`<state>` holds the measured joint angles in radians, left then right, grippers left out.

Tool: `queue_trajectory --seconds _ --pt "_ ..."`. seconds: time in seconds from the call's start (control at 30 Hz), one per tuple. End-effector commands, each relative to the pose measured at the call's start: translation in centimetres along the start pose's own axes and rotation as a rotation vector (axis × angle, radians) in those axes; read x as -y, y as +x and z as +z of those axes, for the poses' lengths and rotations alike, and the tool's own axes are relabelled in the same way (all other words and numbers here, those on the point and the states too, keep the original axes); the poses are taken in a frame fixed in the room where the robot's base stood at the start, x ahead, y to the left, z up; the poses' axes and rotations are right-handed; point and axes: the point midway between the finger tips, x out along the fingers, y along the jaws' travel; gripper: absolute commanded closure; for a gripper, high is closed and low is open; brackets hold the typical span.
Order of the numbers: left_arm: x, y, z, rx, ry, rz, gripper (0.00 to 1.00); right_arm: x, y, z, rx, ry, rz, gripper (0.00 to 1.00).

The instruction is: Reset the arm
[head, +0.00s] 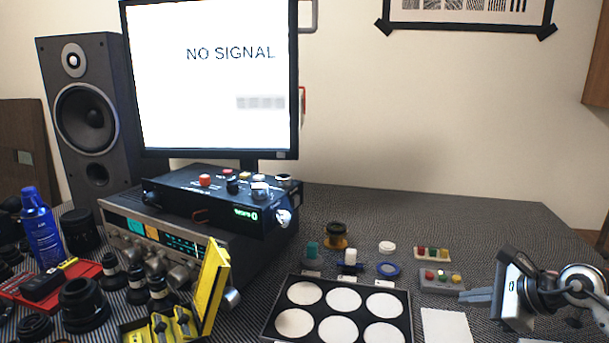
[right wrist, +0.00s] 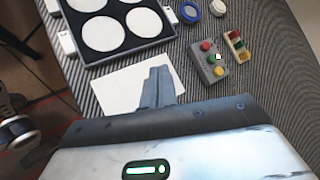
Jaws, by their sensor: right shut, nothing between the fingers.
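My right gripper (head: 474,295) is at the lower right of the head view, its grey fingers pointing left. In the right wrist view its fingers (right wrist: 155,86) are together with nothing between them. They overlap the edge of a white card (right wrist: 122,88) in that view; I cannot tell how high above it they are. The white card (head: 446,325) lies to the left of the gripper in the head view. My left gripper is not in view.
A black tray (head: 268,329) with white round pads lies left of the card. A grey button box (head: 440,287) sits close beyond the fingers. A yellow case (head: 213,290), lenses, an amplifier, a monitor (head: 215,80) and a speaker stand left. The back right table is clear.

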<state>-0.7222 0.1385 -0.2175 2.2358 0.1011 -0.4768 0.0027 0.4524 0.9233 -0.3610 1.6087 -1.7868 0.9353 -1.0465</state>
Motion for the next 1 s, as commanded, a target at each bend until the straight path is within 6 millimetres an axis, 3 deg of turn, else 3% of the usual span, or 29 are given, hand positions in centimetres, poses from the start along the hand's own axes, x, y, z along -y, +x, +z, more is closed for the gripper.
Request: queue_trajectory --seconds 0.23,0.37,0.47,0.57,0.67,0.77,0.8,0.9,1.0 --pt "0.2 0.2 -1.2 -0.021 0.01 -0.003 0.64 -5.3 2.5 4.5 0.25 0.296 0.076 1.0" --pt "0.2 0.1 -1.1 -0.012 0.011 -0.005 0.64 -9.0 3.3 7.9 0.44 0.608 0.144 1.0" --pt "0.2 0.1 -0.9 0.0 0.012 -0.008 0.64 -11.7 3.1 10.5 0.609 0.984 0.213 1.0" --pt "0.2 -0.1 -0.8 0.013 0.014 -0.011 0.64 -14.1 2.4 11.6 0.772 1.53 0.288 1.0" --pt "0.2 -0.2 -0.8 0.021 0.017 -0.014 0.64 -16.6 1.8 9.8 0.874 2.188 0.332 1.0" --pt "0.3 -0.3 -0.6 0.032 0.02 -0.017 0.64 -20.5 1.7 6.6 0.881 2.831 0.319 1.0" --pt "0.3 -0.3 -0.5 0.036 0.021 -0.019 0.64 -22.5 1.7 5.4 -0.83 -2.959 -0.288 1.0" --pt "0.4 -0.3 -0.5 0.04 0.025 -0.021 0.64 -27.3 1.4 3.4 -0.565 -2.591 -0.164 1.0" --pt "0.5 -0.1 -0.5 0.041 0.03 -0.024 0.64 -30.6 1.1 2.7 -0.419 -2.362 -0.095 1.0"
